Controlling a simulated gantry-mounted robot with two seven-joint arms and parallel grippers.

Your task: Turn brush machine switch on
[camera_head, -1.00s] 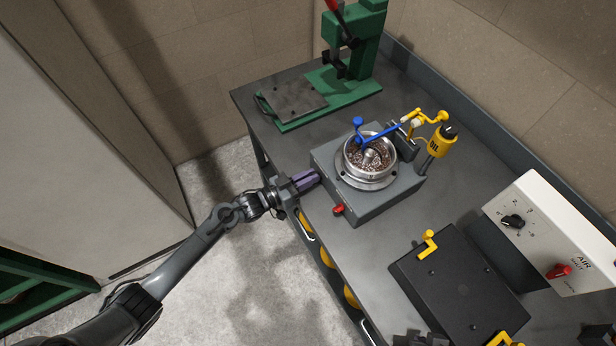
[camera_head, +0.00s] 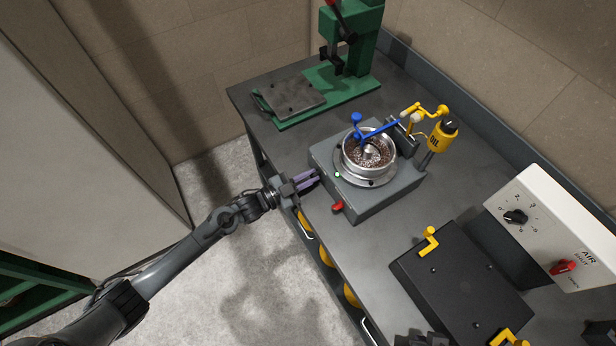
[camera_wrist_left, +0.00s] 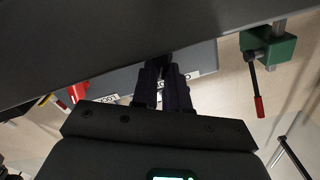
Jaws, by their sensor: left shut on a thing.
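The brush machine (camera_head: 375,198) is a grey box on the bench, with a round metal bowl (camera_head: 369,152) on top. A small green light (camera_head: 337,174) shows on its top, near the bowl. My left gripper (camera_head: 313,177) is at the left side face of the box, its purple-grey fingers shut. In the left wrist view the fingers (camera_wrist_left: 166,72) meet the grey face between white labels. The switch itself is hidden by the fingers.
A red knob (camera_head: 338,206) sticks out of the box's front corner. A green press (camera_head: 350,55) stands behind. A black plate (camera_head: 460,285) and white air panel (camera_head: 545,225) are at right.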

